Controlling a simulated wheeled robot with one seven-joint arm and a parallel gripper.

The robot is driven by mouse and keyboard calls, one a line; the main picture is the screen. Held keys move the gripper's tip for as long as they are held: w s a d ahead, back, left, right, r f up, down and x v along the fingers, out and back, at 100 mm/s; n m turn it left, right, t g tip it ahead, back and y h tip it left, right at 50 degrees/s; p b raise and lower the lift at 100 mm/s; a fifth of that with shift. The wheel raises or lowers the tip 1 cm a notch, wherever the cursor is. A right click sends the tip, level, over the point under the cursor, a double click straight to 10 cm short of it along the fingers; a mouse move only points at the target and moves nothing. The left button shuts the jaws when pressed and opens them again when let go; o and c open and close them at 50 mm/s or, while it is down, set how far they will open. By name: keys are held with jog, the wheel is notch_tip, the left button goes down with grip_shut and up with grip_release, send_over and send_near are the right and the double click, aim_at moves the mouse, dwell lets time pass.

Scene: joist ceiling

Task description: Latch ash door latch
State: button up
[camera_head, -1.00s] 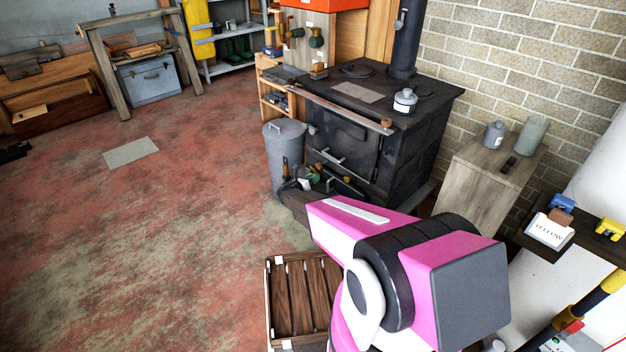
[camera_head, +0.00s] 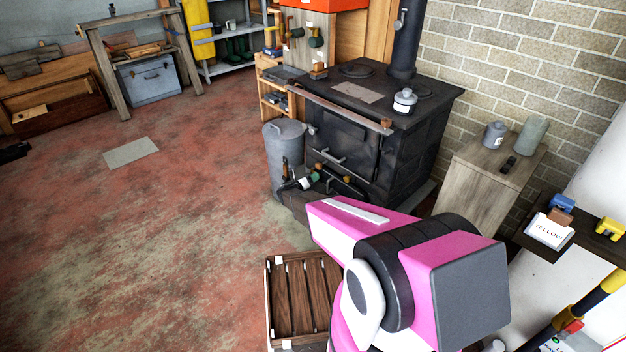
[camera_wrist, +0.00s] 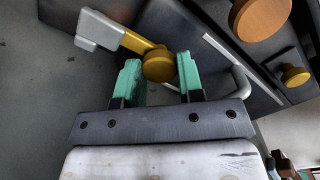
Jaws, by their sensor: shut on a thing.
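The ash door latch (camera_wrist: 158,68) shows in the wrist view as a round brass knob on a short brass arm. The arm runs up and left to a grey metal end piece (camera_wrist: 98,32). My gripper (camera_wrist: 160,64) has its two teal fingers on either side of the knob and is shut on it. In the head view my gripper (camera_head: 306,182) is low at the front of the black stove (camera_head: 375,135). My own arm hides part of the stove's lower front there, and the latch is too small to make out clearly.
A brass knob (camera_wrist: 294,76) and a wooden-looking knob (camera_wrist: 262,18) sit right of the latch. A grey bin (camera_head: 285,150) stands left of the stove. A slatted wooden crate (camera_head: 268,300) is on the floor near my arm. The floor at left is mostly open.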

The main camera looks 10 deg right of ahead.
jog(key=o, duration=0.7)
jog(key=shift+c, duration=0.2)
jog(key=v, duration=1)
jog(key=shift+s+a, duration=0.25)
jog(key=shift+a, duration=0.1)
